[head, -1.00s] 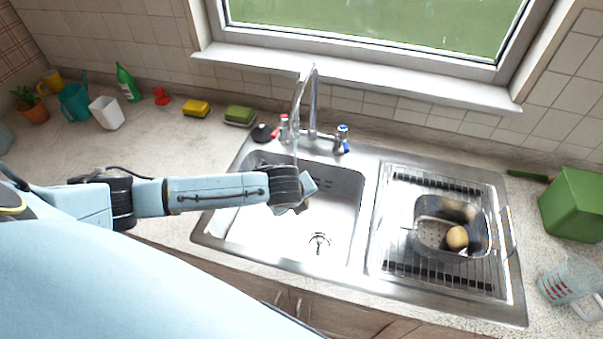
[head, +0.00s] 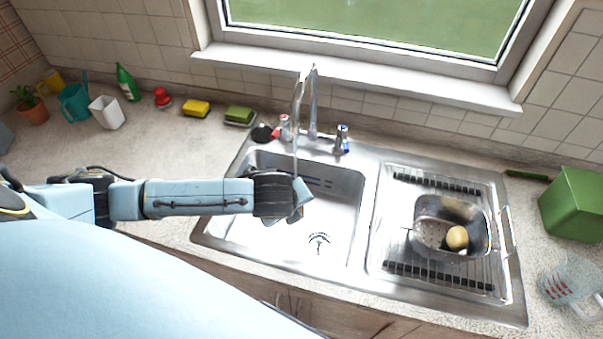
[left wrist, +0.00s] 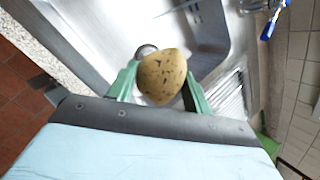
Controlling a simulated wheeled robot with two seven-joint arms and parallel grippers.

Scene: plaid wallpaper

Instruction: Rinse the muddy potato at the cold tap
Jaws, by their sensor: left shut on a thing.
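My left gripper (head: 300,200) is over the left sink basin (head: 338,215), near the tap spout. In the left wrist view its green fingers (left wrist: 160,88) are shut on a yellow-brown potato (left wrist: 162,76) with dark mud specks. The gripper hides this potato in the head view. The chrome tap (head: 313,100) has a blue-marked handle (head: 342,139) on the right and a red-marked one (head: 284,128) on the left. A thin pale streak, which looks like running water, drops from the spout towards the gripper. My right gripper is not in view.
A metal colander (head: 430,234) with a yellow potato (head: 457,237) stands on the right drainer. A green box (head: 575,203) and a measuring jug (head: 568,280) are at the right. Sponges (head: 196,108), a white cup (head: 107,112) and a green bottle (head: 127,82) stand at the back left.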

